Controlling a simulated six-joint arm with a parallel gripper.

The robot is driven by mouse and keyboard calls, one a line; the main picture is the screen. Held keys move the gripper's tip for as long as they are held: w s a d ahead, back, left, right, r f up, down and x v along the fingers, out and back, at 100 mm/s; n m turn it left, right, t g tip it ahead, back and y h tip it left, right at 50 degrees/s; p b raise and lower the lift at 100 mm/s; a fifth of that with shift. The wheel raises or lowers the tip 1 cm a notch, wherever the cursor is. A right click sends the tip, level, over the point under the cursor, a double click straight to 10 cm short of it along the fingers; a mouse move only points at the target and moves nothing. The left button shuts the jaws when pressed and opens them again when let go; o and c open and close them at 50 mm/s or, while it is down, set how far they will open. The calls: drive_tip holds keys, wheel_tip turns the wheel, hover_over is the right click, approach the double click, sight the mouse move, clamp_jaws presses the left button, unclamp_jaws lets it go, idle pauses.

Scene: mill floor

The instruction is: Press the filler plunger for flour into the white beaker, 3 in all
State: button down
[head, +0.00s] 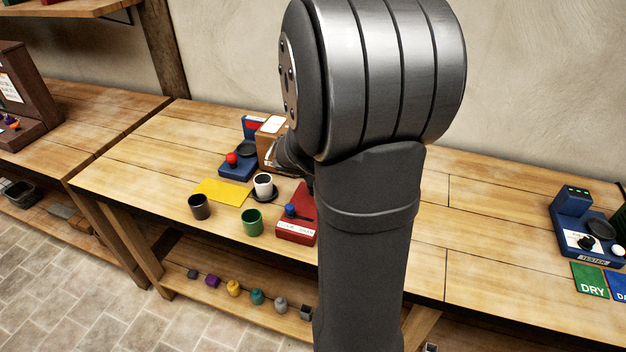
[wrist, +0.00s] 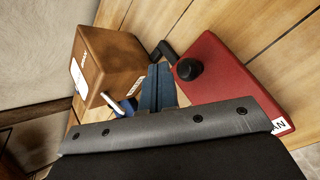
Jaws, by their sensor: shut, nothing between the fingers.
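The white beaker (head: 263,182) stands upright on a dark round base (head: 271,196) in the head view; its inside looks dark. A brown box (head: 265,146) with a pale label stands behind it, partly behind my arm. It also shows in the wrist view (wrist: 115,62), with a small metal and blue part at its lower edge. A red block (head: 296,229) with a blue knob is right of the beaker; the wrist view shows a dark knob (wrist: 188,69) on the red block. I cannot tell which part is the plunger. My gripper (wrist: 158,85) is shut and empty, between box and red block.
A green cup (head: 252,223) and a dark cup (head: 199,207) stand near the bench's front edge, by a yellow mat (head: 218,192). A blue device (head: 236,170) with a red knob is behind. A blue tester (head: 580,238) stands far right. My arm hides the bench middle.

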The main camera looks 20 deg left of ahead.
drive_tip(key=shift+f, duration=1)
drive_tip(key=shift+f, duration=0.1)
idle(1.3)
drive_tip(key=shift+f, duration=0.3)
drive_tip(key=shift+f, duration=0.95)
idle(1.0)
drive_tip(key=shift+r, duration=1.4)
drive_tip(key=shift+r, duration=2.5)
drive_tip(key=shift+f, duration=0.1)
